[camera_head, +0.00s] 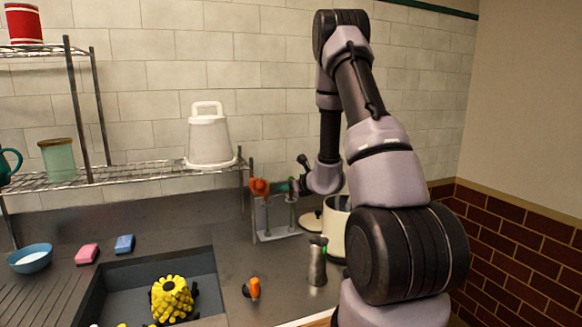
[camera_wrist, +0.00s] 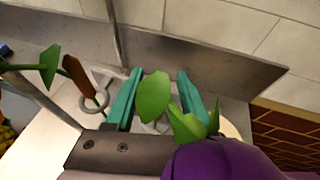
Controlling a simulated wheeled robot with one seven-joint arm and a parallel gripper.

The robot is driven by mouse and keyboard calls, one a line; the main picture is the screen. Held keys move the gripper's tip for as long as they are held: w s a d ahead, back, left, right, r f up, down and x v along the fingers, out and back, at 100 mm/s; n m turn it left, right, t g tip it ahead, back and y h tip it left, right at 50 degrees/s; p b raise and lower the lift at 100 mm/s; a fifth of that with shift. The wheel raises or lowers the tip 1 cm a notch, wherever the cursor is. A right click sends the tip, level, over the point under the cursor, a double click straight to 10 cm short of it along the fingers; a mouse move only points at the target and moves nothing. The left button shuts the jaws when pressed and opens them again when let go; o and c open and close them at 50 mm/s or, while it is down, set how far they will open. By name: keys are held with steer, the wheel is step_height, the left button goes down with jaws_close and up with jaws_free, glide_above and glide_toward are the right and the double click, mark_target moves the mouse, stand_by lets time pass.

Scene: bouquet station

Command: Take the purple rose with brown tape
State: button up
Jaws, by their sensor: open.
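In the wrist view a large purple rose bloom (camera_wrist: 222,160) fills the bottom edge, close to the camera, with green leaves beside it. My gripper (camera_wrist: 160,76) is open, its two teal fingers on either side of a green leaf below the bloom. The leaves hide most of the stem, and I see no tape on it. A brown piece (camera_wrist: 78,75) shows on another stem at the left, near a grey ring. In the head view my gripper (camera_head: 285,187) is at the flower rack (camera_head: 263,236), and the purple bloom is hidden there.
An orange-red flower (camera_head: 259,186) stands at the rack's left. A cream pot (camera_head: 336,235) and a metal bottle (camera_head: 317,265) are close by. The wall is just behind the rack. A sink with a yellow flower-like object (camera_head: 172,298) is at front left.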

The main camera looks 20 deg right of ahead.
steer(key=shift+w+a+f, duration=0.1)
steer(key=shift+w+f, duration=0.05)
steer(key=shift+w, duration=0.15)
jaws_close()
